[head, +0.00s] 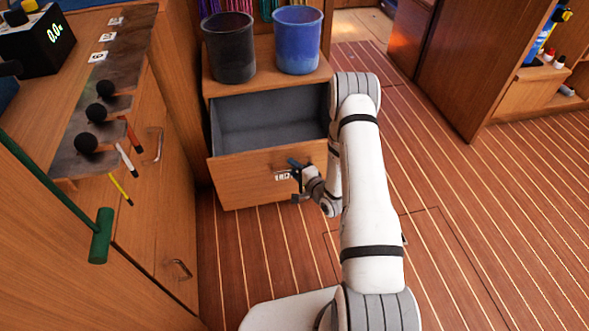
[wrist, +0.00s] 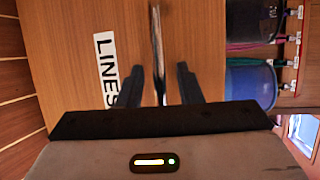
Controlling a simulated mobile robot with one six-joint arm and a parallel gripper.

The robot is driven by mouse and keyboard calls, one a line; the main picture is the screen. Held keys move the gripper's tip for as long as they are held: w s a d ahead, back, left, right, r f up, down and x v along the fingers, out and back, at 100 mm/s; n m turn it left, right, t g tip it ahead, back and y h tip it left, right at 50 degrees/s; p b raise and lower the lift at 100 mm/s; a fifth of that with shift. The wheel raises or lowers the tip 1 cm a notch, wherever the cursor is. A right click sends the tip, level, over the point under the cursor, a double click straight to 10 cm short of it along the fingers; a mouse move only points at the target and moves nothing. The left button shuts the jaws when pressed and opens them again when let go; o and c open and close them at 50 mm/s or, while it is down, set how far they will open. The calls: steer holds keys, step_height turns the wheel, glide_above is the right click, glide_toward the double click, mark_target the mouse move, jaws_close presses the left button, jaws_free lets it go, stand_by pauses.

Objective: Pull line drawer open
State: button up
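The line drawer (head: 245,165) is pulled out of its wooden cabinet, and its grey, empty-looking inside shows in the head view. Its front (wrist: 190,30) fills the middle of the wrist view, with a white "LINES" label (wrist: 105,70). The drawer's metal handle (wrist: 157,45) runs upright in that view. My gripper (wrist: 160,72) is open, with one dark finger on each side of the handle and a visible gap to it on both sides. In the head view my gripper (head: 296,180) is at the drawer front, partly hiding the handle.
A black bin (head: 230,48) and a blue bin (head: 298,42) stand on the cabinet top, with coiled lines hanging behind. Free striped floor (head: 480,220) lies at right.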

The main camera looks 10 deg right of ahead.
steer(key=p+v, duration=0.2)
steer(key=v, duration=0.6)
stand_by(0.4)
steer(key=w+d+r+n+g+h+p, duration=0.1)
steer(key=w+r+n+p, duration=0.25)
steer(key=r, duration=0.45)
steer(key=w+d+r+n+g+h+p, duration=0.15)
steer(key=r+p, duration=0.25)
steer(key=r, duration=0.4)
steer(key=s+r+n+g+h+p, duration=0.2)
steer(key=r+p, duration=0.2)
steer(key=r, duration=0.6)
steer(key=s+r+n+g+h+p, duration=0.15)
steer(key=r+p, duration=0.25)
steer(key=r, duration=0.6)
steer(key=s+a+r+n+g+p, duration=0.2)
steer(key=s+r+p, duration=0.4)
steer(key=s+r, duration=0.6)
steer(key=s+a+r+n+g+p, duration=0.3)
steer(key=s+r+p, duration=0.4)
steer(key=s+r, duration=0.6)
step_height(320, 180, up, 3)
steer(key=shift+s+a+r+n+g, duration=0.1)
steer(key=shift+s+a+n+g, duration=0.1)
steer(key=shift+a+n+g, duration=0.25)
